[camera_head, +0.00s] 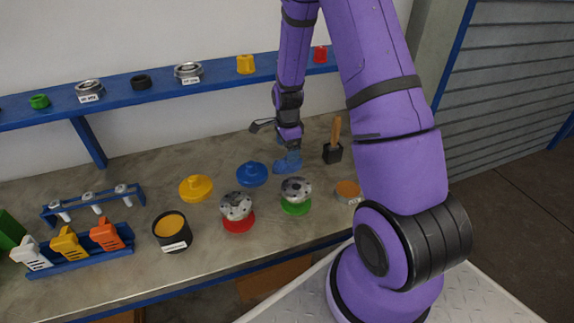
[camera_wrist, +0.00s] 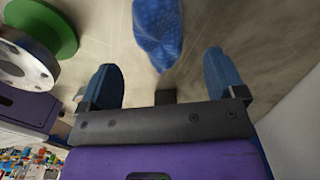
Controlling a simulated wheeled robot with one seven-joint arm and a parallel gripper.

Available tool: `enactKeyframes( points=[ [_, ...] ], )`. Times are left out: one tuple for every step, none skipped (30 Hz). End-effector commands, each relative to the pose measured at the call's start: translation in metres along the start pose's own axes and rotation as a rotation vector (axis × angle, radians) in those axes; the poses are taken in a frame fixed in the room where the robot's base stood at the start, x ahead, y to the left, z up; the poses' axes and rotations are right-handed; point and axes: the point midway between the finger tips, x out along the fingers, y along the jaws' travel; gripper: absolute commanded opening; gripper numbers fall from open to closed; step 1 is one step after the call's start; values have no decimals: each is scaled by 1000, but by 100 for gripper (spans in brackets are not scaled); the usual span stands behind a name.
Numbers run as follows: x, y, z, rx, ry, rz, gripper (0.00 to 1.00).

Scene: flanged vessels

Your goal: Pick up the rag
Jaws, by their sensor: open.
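The rag (camera_head: 288,162) is a crumpled blue cloth lying on the grey workbench (camera_head: 130,262), towards the wall side. It also shows in the wrist view (camera_wrist: 158,30), at the top centre, cut off by the frame edge. My gripper (camera_wrist: 164,75) is open, with its two blue fingertips spread wide and nothing between them. The rag lies just ahead of the fingers, in line with the gap. In the head view my gripper (camera_head: 287,145) is pointing down right at the rag, and its fingers are hard to make out. I cannot tell its exact height above the bench.
A flanged vessel on a green base (camera_head: 295,190) stands close in front of the rag; a similar one on a red base (camera_head: 237,206) is left of it. A blue lidded piece (camera_head: 251,174) is left of the rag, a brush in a black holder (camera_head: 333,150) right. A blue shelf (camera_head: 215,75) runs behind.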

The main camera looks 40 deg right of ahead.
Motion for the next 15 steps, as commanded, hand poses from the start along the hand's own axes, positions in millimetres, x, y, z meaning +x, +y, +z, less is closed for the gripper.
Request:
enactKeyframes(
  points=[
    [4,0,0,0,0,1,89],
    [5,0,0,0,0,1,89],
    [7,0,0,0,0,0,89],
    [8,0,0,0,0,0,89],
    [10,0,0,0,0,0,89],
    [13,0,0,0,0,1,89],
    [16,1,0,-1,0,2,89],
    [20,1,1,-1,0,3,89],
    [26,1,1,-1,-1,3,89],
    [30,1,2,-1,-1,3,89],
    [35,1,2,-2,-1,3,89],
    [40,1,2,-2,-1,3,89],
    [44,1,2,-1,-1,3,89],
    [47,1,2,-1,0,2,89],
    [51,1,2,-1,0,1,89]
  ],
)
